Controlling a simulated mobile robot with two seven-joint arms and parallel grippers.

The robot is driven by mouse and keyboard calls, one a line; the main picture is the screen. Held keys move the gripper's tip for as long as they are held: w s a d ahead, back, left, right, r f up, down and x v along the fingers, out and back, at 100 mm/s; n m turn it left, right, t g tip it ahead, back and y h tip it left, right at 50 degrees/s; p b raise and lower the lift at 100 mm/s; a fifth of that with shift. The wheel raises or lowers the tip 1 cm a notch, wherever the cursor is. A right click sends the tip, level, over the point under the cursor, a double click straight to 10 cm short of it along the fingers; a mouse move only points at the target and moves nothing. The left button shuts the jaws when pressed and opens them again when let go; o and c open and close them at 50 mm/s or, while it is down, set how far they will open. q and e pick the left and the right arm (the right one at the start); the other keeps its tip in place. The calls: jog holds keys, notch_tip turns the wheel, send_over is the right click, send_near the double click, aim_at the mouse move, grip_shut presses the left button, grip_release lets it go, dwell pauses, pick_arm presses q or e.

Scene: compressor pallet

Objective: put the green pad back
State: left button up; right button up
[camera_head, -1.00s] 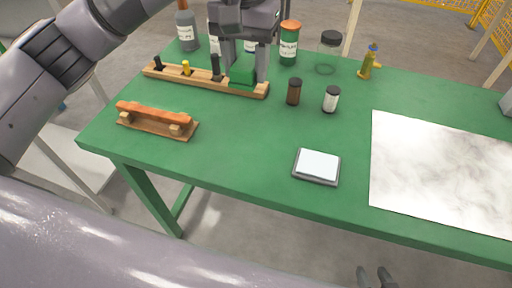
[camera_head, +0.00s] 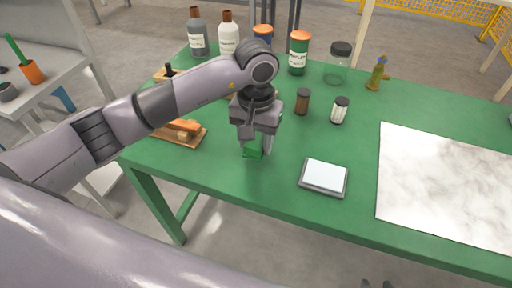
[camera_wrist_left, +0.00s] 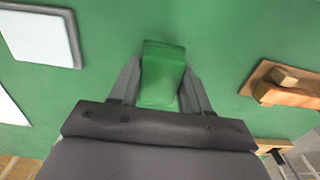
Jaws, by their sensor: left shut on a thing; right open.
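My left gripper (camera_head: 253,143) is shut on the green pad (camera_head: 252,150), over the table left of the scale. In the left wrist view the pad (camera_wrist_left: 163,74) is a green block between the two fingers (camera_wrist_left: 160,88). I cannot tell whether it touches the table. The wooden rack (camera_head: 163,76) is behind my left arm, which hides most of it; a black-topped peg shows at its left end. Only the fingertips of my right gripper (camera_head: 376,285) show at the bottom edge, apart and empty.
A wooden stand with an orange bar (camera_head: 183,130) lies left of the gripper. The scale (camera_head: 325,177) and a marbled sheet (camera_head: 440,185) are to the right. A brown bottle (camera_head: 303,101) and a white-labelled jar (camera_head: 339,110) stand behind. Taller bottles line the back.

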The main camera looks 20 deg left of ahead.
aim_at(256, 149)
pick_arm(q)
notch_tip(256, 149, down, 3)
jog(key=shift+f, duration=0.15)
jog(key=shift+f+b, duration=0.25)
jog(key=shift+b, duration=0.05)
jog(key=o, duration=1)
jog(key=shift+r, duration=0.1)
jog(key=shift+r, duration=0.1)
jog(key=shift+r+p, duration=0.2)
jog(key=shift+p, duration=0.25)
notch_tip(256, 149, up, 10)
jog(key=shift+r+b, duration=0.2)
jog(key=shift+b, duration=0.4)
jog(key=shift+r, duration=0.7)
